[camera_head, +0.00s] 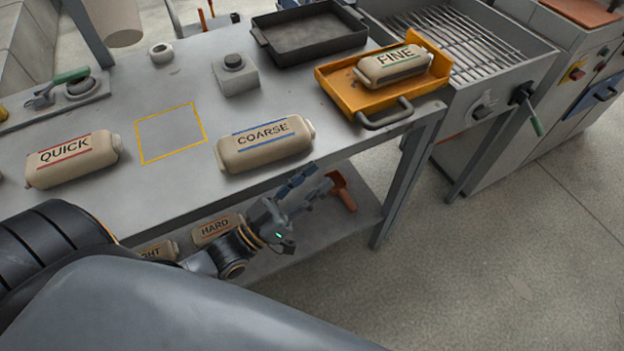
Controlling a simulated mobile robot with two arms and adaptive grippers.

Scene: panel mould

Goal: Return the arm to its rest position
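My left gripper (320,178) is in front of the table's front edge, at the right end of my forearm. Its two fingers are apart with nothing between them. It is close to the COARSE bag (264,144), which lies on the table behind it, and I see a gap between them. My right gripper is not in view.
On the grey table (185,95) are a QUICK bag (73,159), a yellow-outlined square (171,133), a button box (236,75) and a dark tray (308,37). An orange tray (336,84) holds a FINE bag (393,66). A HARD bag (217,229) lies on the lower shelf. Floor right is clear.

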